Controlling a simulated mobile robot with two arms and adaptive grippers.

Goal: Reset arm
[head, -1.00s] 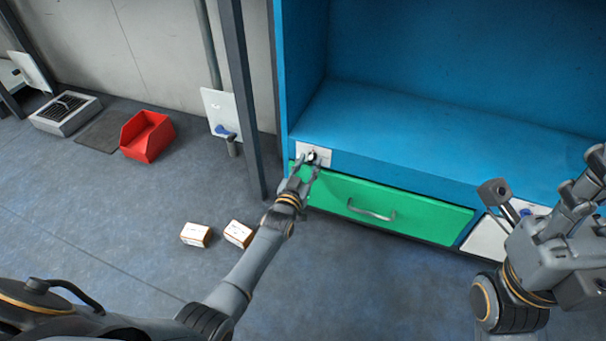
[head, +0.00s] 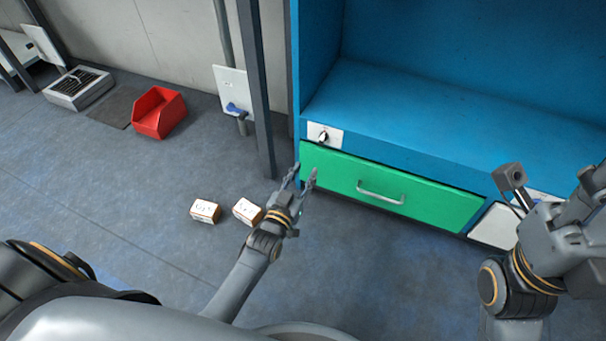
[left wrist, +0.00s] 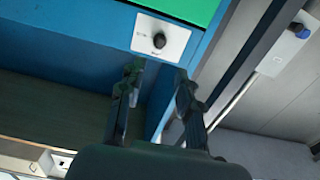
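My left gripper (head: 305,178) is open and empty in front of the left end of the green drawer (head: 420,202). Its two fingers (left wrist: 158,88) stand apart in the left wrist view, with nothing between them. The black knob (head: 323,137) on its white plate sits on the blue cabinet above the drawer, apart from the gripper. The knob also shows in the left wrist view (left wrist: 159,40), beyond the fingertips. My right arm stands at the right edge of the head view; its gripper's fingertips are not clearly visible, so its opening cannot be told.
Two small boxes, one on the left (head: 205,211) and one nearer the gripper (head: 246,211), lie on the floor. A red bin (head: 158,113) and a grey vented unit (head: 78,88) stand farther back. A dark post (head: 257,90) rises beside the blue cabinet (head: 430,115).

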